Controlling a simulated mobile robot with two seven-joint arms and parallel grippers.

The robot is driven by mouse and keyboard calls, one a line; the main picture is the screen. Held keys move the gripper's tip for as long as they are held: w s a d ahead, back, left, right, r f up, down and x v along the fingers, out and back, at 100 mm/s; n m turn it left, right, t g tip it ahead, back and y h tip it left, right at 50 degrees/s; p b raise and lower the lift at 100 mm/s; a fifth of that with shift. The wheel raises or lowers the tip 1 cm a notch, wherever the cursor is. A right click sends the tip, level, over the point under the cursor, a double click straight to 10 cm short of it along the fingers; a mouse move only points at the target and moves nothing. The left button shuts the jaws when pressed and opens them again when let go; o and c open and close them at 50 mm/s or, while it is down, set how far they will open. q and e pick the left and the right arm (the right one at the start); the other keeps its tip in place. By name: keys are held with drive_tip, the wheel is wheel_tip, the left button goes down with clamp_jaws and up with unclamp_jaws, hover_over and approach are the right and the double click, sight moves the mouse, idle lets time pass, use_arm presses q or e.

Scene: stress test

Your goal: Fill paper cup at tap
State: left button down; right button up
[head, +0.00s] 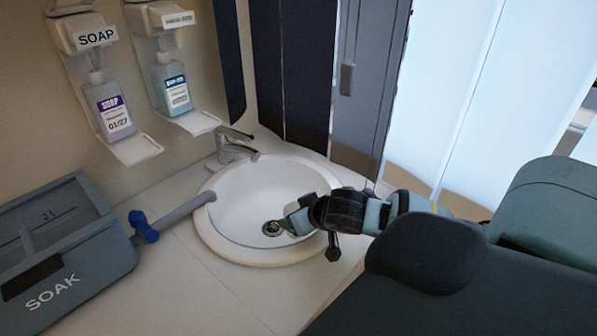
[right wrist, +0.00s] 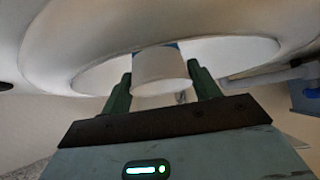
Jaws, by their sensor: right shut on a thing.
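The white paper cup (right wrist: 160,70) is between the two green fingers of my right gripper (right wrist: 160,88) in the right wrist view. That gripper is shut on it. In the head view my right gripper (head: 286,226) reaches in from the right over the front right part of the white sink basin (head: 240,205), near the drain. I cannot make out the cup there. The chrome tap (head: 235,145) stands at the back left rim, apart from the gripper. I see no water stream. My left gripper is not in view.
A grey SOAK box (head: 75,255) with a hose (head: 180,213) reaching the basin rim stands at the left. Two soap dispensers (head: 110,105) (head: 172,85) hang on the wall. Dark panels stand behind the sink. The counter front (head: 200,290) is clear.

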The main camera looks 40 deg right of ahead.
drive_tip(key=shift+r, duration=0.1)
